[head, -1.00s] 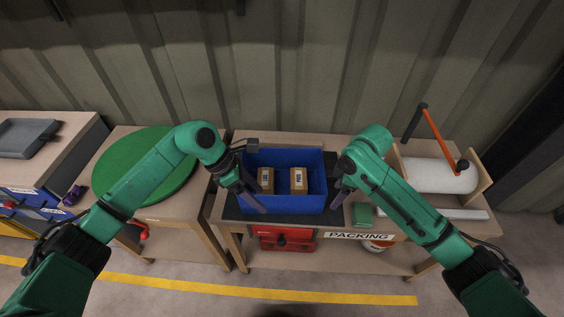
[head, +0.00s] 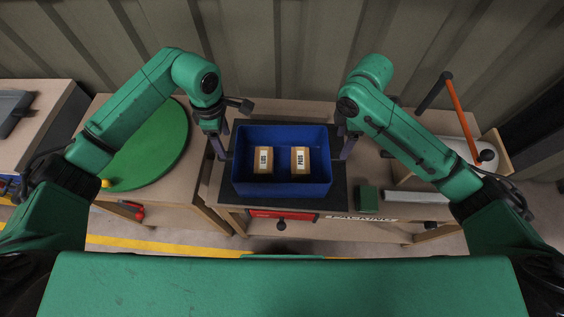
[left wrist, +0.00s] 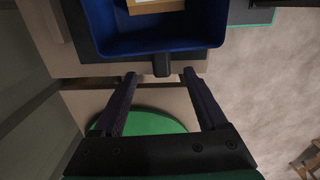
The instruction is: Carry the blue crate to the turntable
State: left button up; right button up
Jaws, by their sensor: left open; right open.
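The blue crate (head: 282,188) stands on a dark mat on the packing table, with two small labelled boxes (head: 263,160) inside. The left wrist view shows its near wall (left wrist: 165,42) with a dark handle (left wrist: 162,64) sticking out. My left gripper (head: 222,150) is open at the crate's left side; in the wrist view its fingers (left wrist: 158,80) point at the handle, one to each side of it. My right gripper (head: 346,148) is open at the crate's right side; contact there is unclear. The green round turntable (head: 150,150) is on the table to the left, partly behind my left arm.
A green block (head: 367,198) lies right of the crate. A paper roll holder with an orange-handled bar (head: 460,120) stands at the right. A red drawer unit (head: 282,214) is under the table. A gap separates the two tables. A yellow ball (head: 105,183) shows near the turntable.

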aim_at(231, 159)
pick_arm(q)
notch_tip(231, 159, down, 11)
jog(key=shift+s+f, duration=0.1)
jog(key=shift+f, duration=0.1)
pick_arm(e)
notch_tip(231, 159, down, 11)
jog(key=shift+s+f, duration=0.1)
jog(key=shift+f, duration=0.1)
pick_arm(q)
grip_shut()
pick_arm(e)
grip_shut()
pick_arm(q)
jog(key=shift+r, duration=0.15)
pick_arm(e)
jog(key=shift+r, duration=0.15)
